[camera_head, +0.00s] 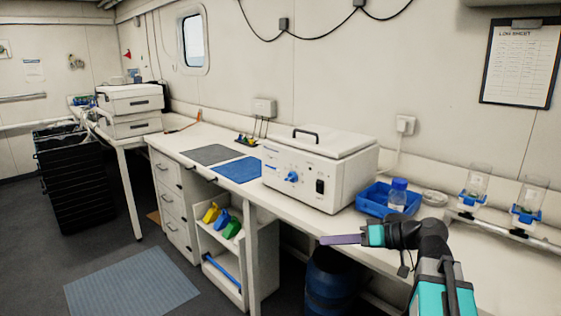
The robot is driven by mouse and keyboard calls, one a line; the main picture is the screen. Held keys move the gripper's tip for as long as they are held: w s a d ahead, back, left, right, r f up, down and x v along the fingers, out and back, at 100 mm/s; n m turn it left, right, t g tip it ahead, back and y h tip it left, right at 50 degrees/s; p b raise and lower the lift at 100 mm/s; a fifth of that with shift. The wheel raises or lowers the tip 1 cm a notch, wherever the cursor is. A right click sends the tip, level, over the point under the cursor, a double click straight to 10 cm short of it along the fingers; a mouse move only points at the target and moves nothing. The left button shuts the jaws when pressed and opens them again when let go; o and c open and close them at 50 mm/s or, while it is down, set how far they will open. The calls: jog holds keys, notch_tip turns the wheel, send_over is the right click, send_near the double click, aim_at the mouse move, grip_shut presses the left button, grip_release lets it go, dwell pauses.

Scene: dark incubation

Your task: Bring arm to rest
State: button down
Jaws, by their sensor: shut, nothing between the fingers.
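My gripper (340,239) is at the lower right of the head view, at the end of my bent arm. Its fingers are together and point left, with nothing between them. It shows in front of the bench's front edge, above a dark blue barrel. The white box-shaped incubator (320,170) stands on the bench behind and to the left of it, with its lid down. A blue tray (375,207) holding a blue-capped bottle (397,195) lies behind the gripper.
The long white bench (185,141) runs along the wall, with a grey mat and a blue mat (239,170). Two bottles in blue holders (472,196) stand at right. A blue barrel (330,282) is under the bench. Open floor with a ribbed mat (132,284) lies at lower left.

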jog(key=s+a+f+m+g+h+p, duration=0.1)
jog(key=s+a+f+g, duration=0.2)
jog(key=f, duration=1)
jog(key=s+a+f+m+g+h, duration=0.15)
jog(key=s+f, duration=0.45)
jog(key=f, duration=0.7)
jog(key=s+a+f+g+h+p, duration=0.1)
jog(key=s+a+f+g, duration=0.25)
jog(key=f, duration=1.05)
jog(key=s+d+f+m+g+h, duration=0.1)
jog(key=s+f+g+h, duration=0.1)
jog(key=s+f, duration=0.65)
jog(key=s+d+f+g+h, duration=0.1)
jog(key=s+d+f+h, duration=0.1)
jog(key=s+f, duration=0.6)
jog(key=s+d+f+m+h, duration=0.2)
jog(key=s+d+f+h, duration=0.2)
jog(key=d, duration=0.4)
jog(key=shift+s+d+f+h, duration=0.2)
jog(key=shift+s+h, duration=0.25)
jog(key=shift+s, duration=0.75)
